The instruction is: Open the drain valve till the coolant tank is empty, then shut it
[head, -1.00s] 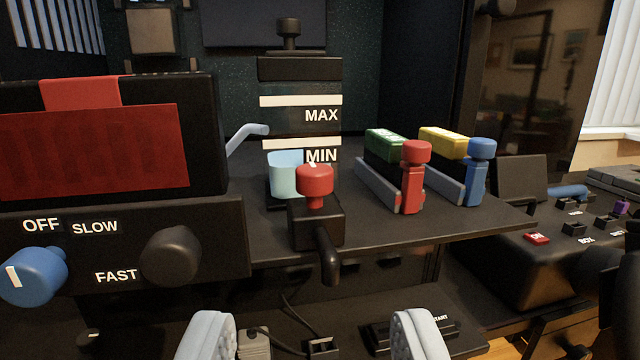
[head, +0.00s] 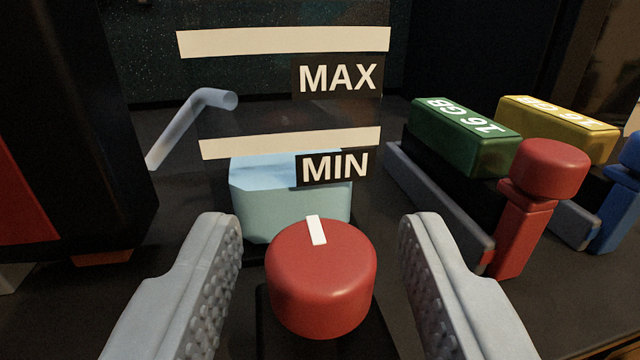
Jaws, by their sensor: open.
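The red drain valve knob (head: 320,280) sits low in the middle of the head view, with a white mark on its top pointing away from me and slightly left. My gripper (head: 320,240) is open, with one grey finger on each side of the knob and a gap to it on both sides. Behind the knob stands the clear coolant tank (head: 290,100) with white MAX and MIN bands. Light blue coolant (head: 285,205) fills its bottom, with its surface around or just below the MIN band. The valve body under the knob is mostly hidden.
To the right are a green 16 GB block (head: 465,135) and a yellow one (head: 560,125) in slots, with a red-capped post (head: 548,170) and a blue post (head: 625,205). A bent grey tube (head: 190,120) stands left. A dark housing (head: 80,120) is at far left.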

